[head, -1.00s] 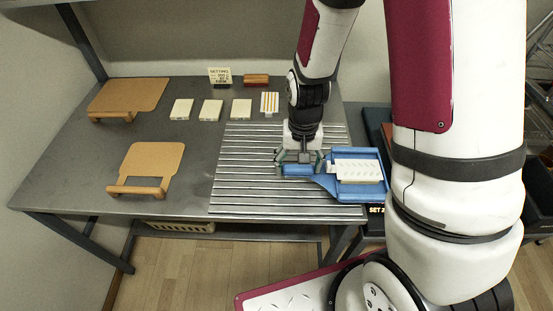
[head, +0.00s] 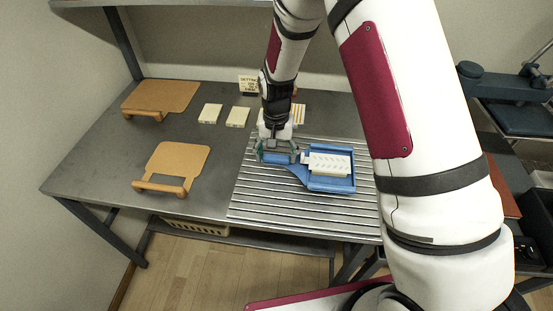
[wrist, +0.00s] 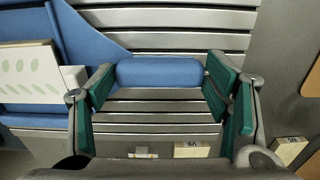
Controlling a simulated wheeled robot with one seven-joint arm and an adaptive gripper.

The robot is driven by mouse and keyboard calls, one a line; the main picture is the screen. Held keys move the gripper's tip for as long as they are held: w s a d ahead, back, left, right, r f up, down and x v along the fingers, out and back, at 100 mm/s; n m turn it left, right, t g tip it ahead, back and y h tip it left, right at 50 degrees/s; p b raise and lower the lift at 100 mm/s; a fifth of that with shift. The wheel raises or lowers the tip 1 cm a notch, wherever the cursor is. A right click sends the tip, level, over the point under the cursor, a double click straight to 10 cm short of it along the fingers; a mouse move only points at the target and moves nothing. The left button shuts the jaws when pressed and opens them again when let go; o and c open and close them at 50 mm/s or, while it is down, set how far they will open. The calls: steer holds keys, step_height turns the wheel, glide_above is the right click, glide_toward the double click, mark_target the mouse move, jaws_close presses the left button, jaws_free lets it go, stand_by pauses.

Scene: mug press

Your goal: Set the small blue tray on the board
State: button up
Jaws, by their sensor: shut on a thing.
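My gripper (head: 279,157) is shut on the tray's handle; in the wrist view the green-padded fingers (wrist: 160,88) stand on either side of the blue handle (wrist: 160,72). The tray is level over the slatted metal board (head: 275,206); whether it touches the slats I cannot tell.
Two tan boards with handles (head: 178,160) (head: 165,97) lie on the left of the grey table (head: 110,170). Several pale blocks (head: 210,113) and a small sign (head: 249,85) stand toward the back. Slats left and in front of the tray are bare.

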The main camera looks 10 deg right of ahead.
steer(key=shift+f, duration=1.3)
steer(key=o, duration=1.4)
steer(key=shift+c, duration=0.2)
step_height(320, 180, up, 12)
steer(key=shift+r+b, duration=0.2)
steer(key=shift+b, duration=0.15)
steer(key=s+d+r+n+t, duration=0.1)
steer(key=s+d+r, duration=0.2)
steer(key=s+r, duration=0.35)
steer(key=s+d+r+n+t, duration=0.1)
steer(key=s+d+r, duration=0.25)
steer(key=r, duration=0.65)
steer(key=s+d+r+t, duration=0.1)
steer(key=s+r, duration=0.1)
steer(key=s, duration=0.6)
steer(key=s+d+r+n+t, duration=0.1)
steer(key=s+d+r+t, duration=0.1)
steer(key=s, duration=0.7)
steer(key=shift+d+r+n, duration=0.2)
steer(key=shift+r+n, duration=0.1)
steer(key=shift+r, duration=0.3)
